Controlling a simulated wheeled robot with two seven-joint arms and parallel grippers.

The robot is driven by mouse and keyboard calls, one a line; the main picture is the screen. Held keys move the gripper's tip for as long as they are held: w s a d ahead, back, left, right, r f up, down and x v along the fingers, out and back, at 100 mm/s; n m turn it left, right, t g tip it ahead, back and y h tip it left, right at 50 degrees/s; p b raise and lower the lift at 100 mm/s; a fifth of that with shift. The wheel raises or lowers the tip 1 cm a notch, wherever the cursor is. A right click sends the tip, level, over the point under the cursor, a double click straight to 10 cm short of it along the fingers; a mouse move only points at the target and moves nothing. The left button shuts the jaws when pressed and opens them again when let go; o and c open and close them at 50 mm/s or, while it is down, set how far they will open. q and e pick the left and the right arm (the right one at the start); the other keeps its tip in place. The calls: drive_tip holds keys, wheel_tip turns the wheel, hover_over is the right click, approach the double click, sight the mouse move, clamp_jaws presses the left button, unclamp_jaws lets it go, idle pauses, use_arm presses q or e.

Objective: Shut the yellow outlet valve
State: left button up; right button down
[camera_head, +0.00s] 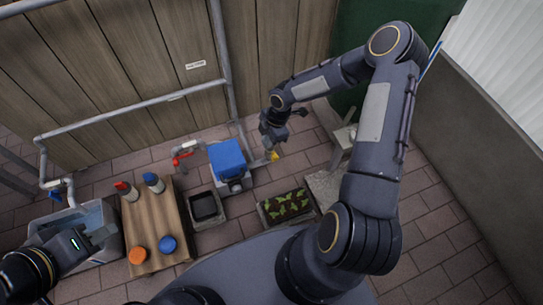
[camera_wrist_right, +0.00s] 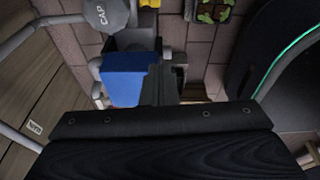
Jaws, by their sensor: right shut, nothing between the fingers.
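The yellow outlet valve (camera_head: 274,156) shows as a small yellow handle on the right side of the blue-topped pump unit (camera_head: 227,160). My right gripper (camera_head: 268,148) is shut and empty, just above and beside the yellow handle; I cannot tell whether they touch. In the right wrist view, a bit of yellow (camera_wrist_right: 149,3) shows at the top edge, beyond the blue box and dark gripper parts, and the rest is cut off. My left gripper (camera_head: 108,234) is at the lower left over the sink, its jaw opening unclear.
A red-handled valve (camera_head: 180,158) sits left of the pump. A wooden bench (camera_head: 155,222) holds bottles and orange and blue lids. A black tray (camera_head: 204,207) and a planter of seedlings (camera_head: 286,207) stand in front. Pipes (camera_head: 160,100) run along the fence.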

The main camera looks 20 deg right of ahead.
sight(274, 159)
wheel_tip(274, 159, down, 11)
drive_tip(key=d+b, duration=0.1)
drive_tip(key=b, duration=0.4)
drive_tip(key=shift+w+d+f, duration=0.15)
